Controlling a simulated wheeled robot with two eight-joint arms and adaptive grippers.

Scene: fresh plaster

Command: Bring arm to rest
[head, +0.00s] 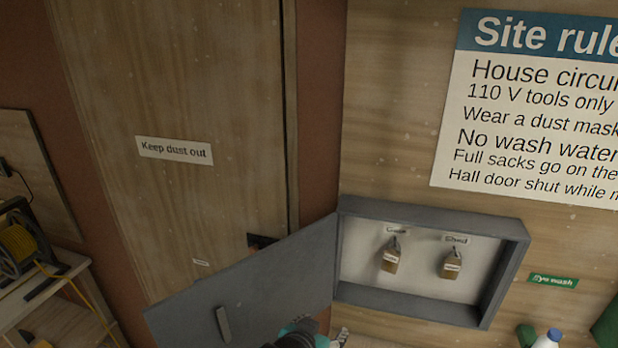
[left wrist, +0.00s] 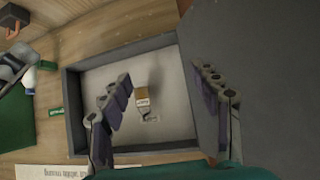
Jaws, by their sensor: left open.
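My left gripper (head: 338,338) shows only in part at the bottom edge of the head view, just below the open grey wall box (head: 432,308). In the left wrist view, my left gripper (left wrist: 163,85) is open, with its two fingers apart and nothing between them that it grips. The wall box (left wrist: 72,95) lies beyond the fingers there. One tag or padlock (left wrist: 141,97) inside it shows between the fingers. My right gripper is in neither view.
The box's grey door (head: 265,285) swings open to the left, and it fills the right of the left wrist view (left wrist: 275,70). A white-capped bottle (head: 548,339) stands lower right. A cable reel (head: 18,245) sits far left.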

